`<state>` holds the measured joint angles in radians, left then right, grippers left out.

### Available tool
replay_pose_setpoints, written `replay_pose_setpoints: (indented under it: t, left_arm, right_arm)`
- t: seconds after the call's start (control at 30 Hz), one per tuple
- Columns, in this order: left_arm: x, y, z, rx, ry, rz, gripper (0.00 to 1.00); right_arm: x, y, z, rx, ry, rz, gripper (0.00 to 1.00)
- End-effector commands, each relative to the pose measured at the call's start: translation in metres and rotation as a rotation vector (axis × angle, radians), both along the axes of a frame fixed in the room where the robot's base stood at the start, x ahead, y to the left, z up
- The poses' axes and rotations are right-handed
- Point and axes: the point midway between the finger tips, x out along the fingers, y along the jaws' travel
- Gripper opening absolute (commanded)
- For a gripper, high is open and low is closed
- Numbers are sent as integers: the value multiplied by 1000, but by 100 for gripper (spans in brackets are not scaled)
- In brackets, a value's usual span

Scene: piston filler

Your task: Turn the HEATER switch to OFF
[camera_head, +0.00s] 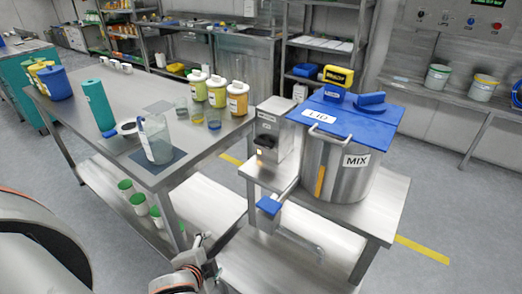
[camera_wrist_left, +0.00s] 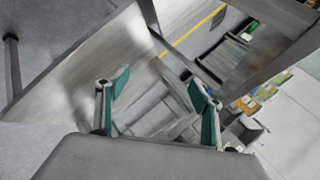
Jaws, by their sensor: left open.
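A grey metal control box (camera_head: 276,127) stands on the small steel table, left of the steel MIX tank (camera_head: 336,165). A black switch (camera_head: 266,141) sits on its front with a small lit lamp (camera_head: 259,151) below it. The box's label is too small to read, so I cannot tell the switch's marked position. My left gripper (camera_head: 211,246) is low in front of the tables, below and left of the box and apart from it. In the left wrist view my left gripper (camera_wrist_left: 158,92) is open and empty, its green-padded fingers spread. My right gripper is not in view.
The tank has a blue lid (camera_head: 350,113) and a blue-ended outlet (camera_head: 269,206) jutting toward me. The long steel table (camera_head: 112,90) at left carries jars, beakers and a teal bottle (camera_head: 99,105). Its edge and leg stand near my left gripper. Floor at right is clear.

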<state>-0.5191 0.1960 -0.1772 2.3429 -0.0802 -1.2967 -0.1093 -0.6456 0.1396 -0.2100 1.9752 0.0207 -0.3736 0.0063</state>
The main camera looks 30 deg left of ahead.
Motion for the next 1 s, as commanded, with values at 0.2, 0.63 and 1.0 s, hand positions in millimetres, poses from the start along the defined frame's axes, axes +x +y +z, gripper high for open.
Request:
replay_pose_setpoints:
  t: [0.2,0.63,1.0]
  left_arm:
    - [57,20,38,330,-72,-186,67]
    - [207,14,126,1306,-291,-753,67]
    - [264,29,152,1974,-280,-1053,67]
  right_arm:
    - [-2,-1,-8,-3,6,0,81]
    - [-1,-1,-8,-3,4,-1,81]
    - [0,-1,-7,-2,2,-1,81]
